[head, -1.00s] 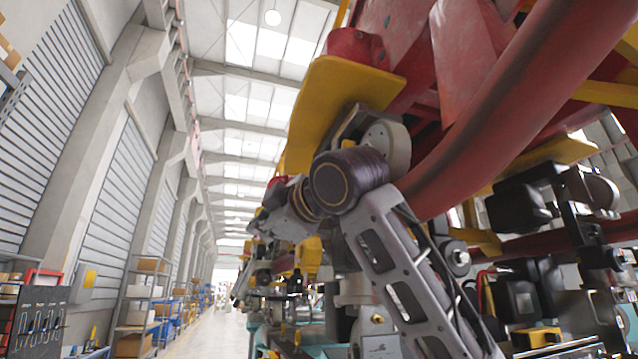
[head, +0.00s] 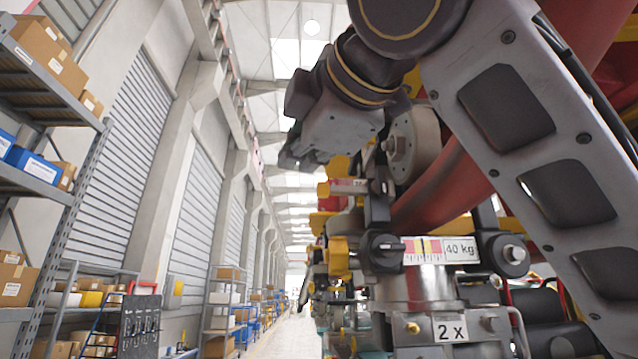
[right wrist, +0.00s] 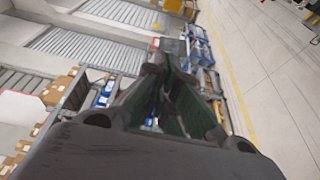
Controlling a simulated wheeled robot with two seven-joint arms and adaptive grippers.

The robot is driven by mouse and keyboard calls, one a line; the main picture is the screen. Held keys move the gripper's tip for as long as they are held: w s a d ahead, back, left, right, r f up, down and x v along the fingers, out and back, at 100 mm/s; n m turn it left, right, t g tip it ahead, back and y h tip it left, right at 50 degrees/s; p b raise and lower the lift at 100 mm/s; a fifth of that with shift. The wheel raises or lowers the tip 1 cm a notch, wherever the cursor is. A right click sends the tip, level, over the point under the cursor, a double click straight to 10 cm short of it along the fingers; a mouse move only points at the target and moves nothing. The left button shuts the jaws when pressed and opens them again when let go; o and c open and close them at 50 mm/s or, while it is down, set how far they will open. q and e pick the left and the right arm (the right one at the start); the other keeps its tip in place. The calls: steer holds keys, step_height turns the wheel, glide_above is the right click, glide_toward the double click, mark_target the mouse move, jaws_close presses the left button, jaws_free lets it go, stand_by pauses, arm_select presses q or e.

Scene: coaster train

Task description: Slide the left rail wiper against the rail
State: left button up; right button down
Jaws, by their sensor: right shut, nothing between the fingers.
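The red rail (head: 445,187) is a thick curved tube that runs down behind my right arm on the right of the head view. A clamp-like assembly with a yellow block, dark knobs and a scale label marked 40 kg (head: 437,250) stands below it. I cannot tell which part is the left rail wiper. My right gripper (head: 292,158) is shut and empty, held in the air left of the assembly and apart from it. Its dark fingers also show in the right wrist view (right wrist: 172,62), with shelves and floor beyond. My left gripper is not in view.
My right arm hides much of the right side. A metal plate marked 2 X (head: 450,331) sits under the assembly. Shelves with boxes (head: 45,165) and a tool panel (head: 138,325) stand on the left. The aisle floor (head: 290,335) is clear.

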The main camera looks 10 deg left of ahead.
steer(key=shift+s+a, duration=0.2)
stand_by(0.3)
steer(key=shift+w, duration=0.1)
steer(key=p+x, duration=0.4)
steer(key=x, duration=0.6)
steer(key=d, duration=0.2)
steer(key=w+d, duration=0.1)
steer(key=d, duration=0.1)
steer(key=shift+p, duration=0.3)
